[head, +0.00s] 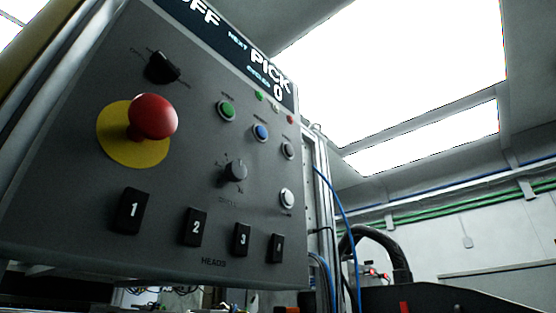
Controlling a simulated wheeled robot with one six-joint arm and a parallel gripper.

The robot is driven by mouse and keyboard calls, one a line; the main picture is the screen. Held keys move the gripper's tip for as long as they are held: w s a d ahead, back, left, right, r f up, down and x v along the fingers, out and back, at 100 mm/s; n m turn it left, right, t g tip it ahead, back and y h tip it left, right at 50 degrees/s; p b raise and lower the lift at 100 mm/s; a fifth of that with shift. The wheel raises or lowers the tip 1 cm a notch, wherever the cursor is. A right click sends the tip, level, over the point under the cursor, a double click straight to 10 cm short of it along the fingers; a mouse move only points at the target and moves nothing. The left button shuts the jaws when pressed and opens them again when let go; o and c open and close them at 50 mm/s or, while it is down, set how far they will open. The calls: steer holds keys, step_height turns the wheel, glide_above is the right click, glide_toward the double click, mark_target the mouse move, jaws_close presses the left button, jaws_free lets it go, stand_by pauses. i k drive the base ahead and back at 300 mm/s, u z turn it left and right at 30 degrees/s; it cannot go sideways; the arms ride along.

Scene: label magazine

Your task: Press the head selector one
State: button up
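The head selector one (134,210) is a black rocker-like switch marked with a white 1, at the lower left of a dark grey control panel (70,215). To its right in the same row are similar black switches marked 2 (195,228) and 3 (242,240), and one more (277,248) at the row's end. The word HEADS is printed below the row. Whether switch one is pressed in cannot be told. My gripper is not in view.
Above switch one, a red mushroom button (153,116) sticks out from a yellow disc (117,146). A black rotary knob (163,67), a green button (227,111), a blue button (261,132) and a selector knob (235,171) share the panel. Blue cables (343,215) hang at its right.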

mark_target(134, 202)
steer(key=z, duration=0.25)
steer(key=k, duration=0.75)
steer(key=u, duration=1)
steer(key=i, duration=0.5)
steer(key=z, duration=0.05)
